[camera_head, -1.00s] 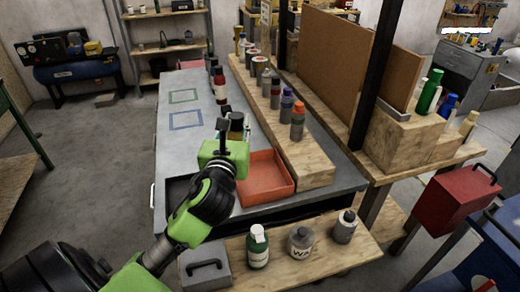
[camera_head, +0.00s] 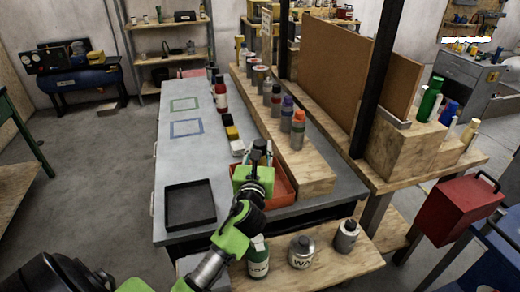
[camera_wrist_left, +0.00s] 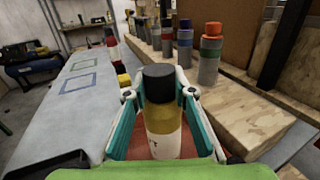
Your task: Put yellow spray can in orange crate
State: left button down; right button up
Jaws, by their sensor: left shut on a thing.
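The yellow spray can (camera_wrist_left: 162,115) has a black cap and a white lower part. In the left wrist view it stands upright between the fingers of my left gripper (camera_wrist_left: 158,95), which is shut on it. In the head view my left gripper (camera_head: 257,160) is over the orange crate (camera_head: 284,188), and only the can's dark top shows. The crate's reddish floor also shows behind the can in the left wrist view (camera_wrist_left: 117,148). I cannot tell whether the can touches the crate's floor. My right gripper is not in view.
A black tray (camera_head: 190,204) lies left of the crate on the grey bench (camera_head: 185,150). A wooden riser (camera_head: 300,170) with several bottles runs along the right. Yellow and white blocks (camera_head: 233,133) lie behind the crate. Bottles stand on a shelf in front (camera_head: 300,251).

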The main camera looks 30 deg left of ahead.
pick_arm(q)
jog(key=c, duration=1.7)
grip_release()
jog(key=shift+f, duration=0.1)
jog(key=b+v, duration=0.1)
jog(key=v, duration=1.1)
